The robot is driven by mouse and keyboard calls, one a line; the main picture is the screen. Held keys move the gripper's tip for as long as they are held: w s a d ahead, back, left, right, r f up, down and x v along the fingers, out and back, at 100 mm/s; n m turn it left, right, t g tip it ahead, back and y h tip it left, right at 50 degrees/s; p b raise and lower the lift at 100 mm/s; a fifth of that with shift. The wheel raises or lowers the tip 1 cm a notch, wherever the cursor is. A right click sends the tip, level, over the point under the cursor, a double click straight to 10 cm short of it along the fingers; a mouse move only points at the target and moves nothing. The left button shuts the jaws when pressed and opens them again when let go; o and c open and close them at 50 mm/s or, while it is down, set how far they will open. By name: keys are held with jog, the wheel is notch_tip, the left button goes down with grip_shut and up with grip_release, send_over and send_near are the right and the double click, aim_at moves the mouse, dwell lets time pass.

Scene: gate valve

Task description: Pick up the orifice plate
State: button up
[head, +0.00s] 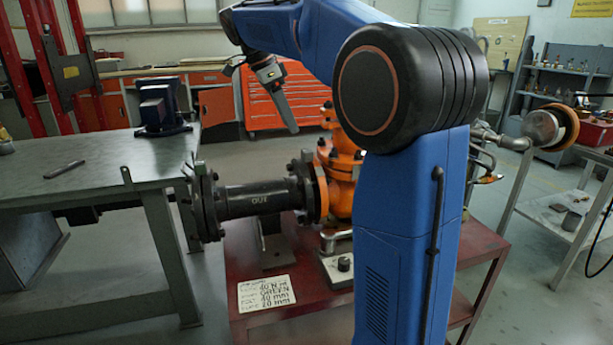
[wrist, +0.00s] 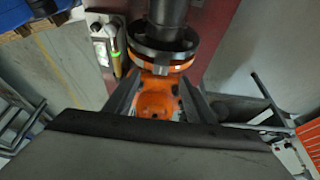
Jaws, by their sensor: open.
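I cannot pick out the orifice plate for certain in either view. The orange gate valve (head: 345,165) stands on the red table, partly hidden by my arm. A black pipe (head: 258,197) marked OUT runs left from it to a bolted end flange (head: 204,200). My gripper (head: 287,115) points down in the air, behind and above the pipe in the head view. In the wrist view my gripper (wrist: 160,105) has its two fingers apart and nothing held between them. The orange valve body (wrist: 156,100) shows beyond the gap, with a dark round flange (wrist: 162,50) above it.
The red table (head: 255,325) carries a white lettered card (head: 266,294). A grey workbench (head: 90,160) at left holds a blue device (head: 160,105) and a small dark bar (head: 64,169). A grey side table (head: 560,222) stands at right. Clear floor lies between the benches.

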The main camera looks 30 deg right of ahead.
aim_at(306, 150)
jog(key=x, duration=0.4)
jog(key=d+x, duration=0.1)
jog(key=x, duration=0.3)
jog(key=shift+s+d+f, duration=0.1)
jog(key=shift+d+f, duration=0.15)
jog(key=shift+f, duration=0.3)
jog(key=shift+c, duration=0.6)
grip_shut()
